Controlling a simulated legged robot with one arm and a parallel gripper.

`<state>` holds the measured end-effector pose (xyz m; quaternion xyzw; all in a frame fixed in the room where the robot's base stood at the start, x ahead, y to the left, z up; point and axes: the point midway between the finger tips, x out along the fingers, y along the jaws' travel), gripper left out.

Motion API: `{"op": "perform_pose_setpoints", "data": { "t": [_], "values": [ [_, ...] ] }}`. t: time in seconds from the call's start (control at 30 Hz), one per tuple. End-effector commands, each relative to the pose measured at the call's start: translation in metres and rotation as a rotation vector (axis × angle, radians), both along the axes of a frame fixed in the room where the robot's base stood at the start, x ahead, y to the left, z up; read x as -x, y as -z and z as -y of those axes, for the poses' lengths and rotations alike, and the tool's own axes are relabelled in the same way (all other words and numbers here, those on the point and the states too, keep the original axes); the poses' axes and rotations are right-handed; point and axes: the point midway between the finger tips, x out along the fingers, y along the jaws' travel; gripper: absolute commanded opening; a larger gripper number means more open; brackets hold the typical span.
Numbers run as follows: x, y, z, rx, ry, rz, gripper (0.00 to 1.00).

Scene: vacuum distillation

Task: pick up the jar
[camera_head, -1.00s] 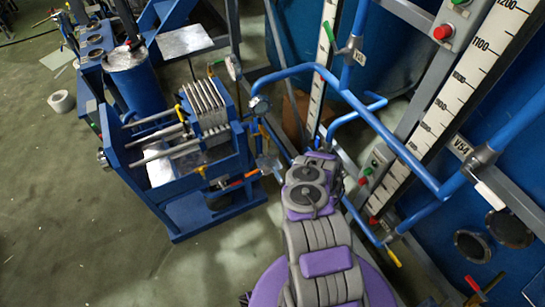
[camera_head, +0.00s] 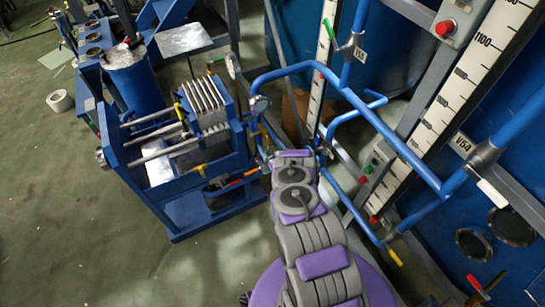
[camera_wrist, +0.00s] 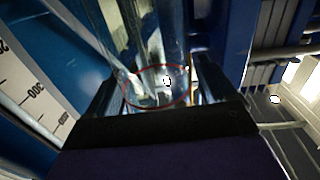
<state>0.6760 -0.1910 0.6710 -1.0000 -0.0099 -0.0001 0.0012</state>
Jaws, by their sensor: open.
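The jar (camera_wrist: 150,42) looks like clear glass in the wrist view, at the upper middle, with a thin red ring around its near part. My gripper (camera_wrist: 157,78) is open, with one dark finger on each side of the jar's near end. I cannot tell whether either finger touches the glass. In the head view my purple and grey arm reaches to the right side of the blue filter frame. The gripper and the jar are mostly hidden there beyond the arm's end.
The blue filter frame (camera_head: 207,211) with plates and rods stands left of my arm. Blue pipes (camera_head: 350,97) and a scale board (camera_head: 437,117) are close on the right. A white tape roll (camera_head: 60,101) lies on the open green floor at the left.

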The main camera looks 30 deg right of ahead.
Motion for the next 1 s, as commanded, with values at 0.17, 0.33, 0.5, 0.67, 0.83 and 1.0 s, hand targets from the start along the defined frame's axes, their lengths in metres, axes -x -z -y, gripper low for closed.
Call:
{"op": "perform_pose_setpoints", "data": {
  "t": [0.17,0.33,0.5,0.67,0.83,1.0],
  "values": [
    [-0.0015,-0.0004,0.0001,0.000,0.000,0.000,0.85],
    [-0.0012,-0.0002,0.0002,0.000,0.000,-0.001,0.74],
    [-0.0012,-0.0001,0.0002,0.000,0.000,-0.001,0.58],
    [-0.0011,-0.0001,0.0002,0.000,0.000,-0.001,0.43],
    [-0.0011,-0.0001,0.0003,0.000,0.000,-0.001,0.27],
    [-0.0010,0.0000,0.0003,0.000,0.000,-0.001,0.20]
  ]
}}
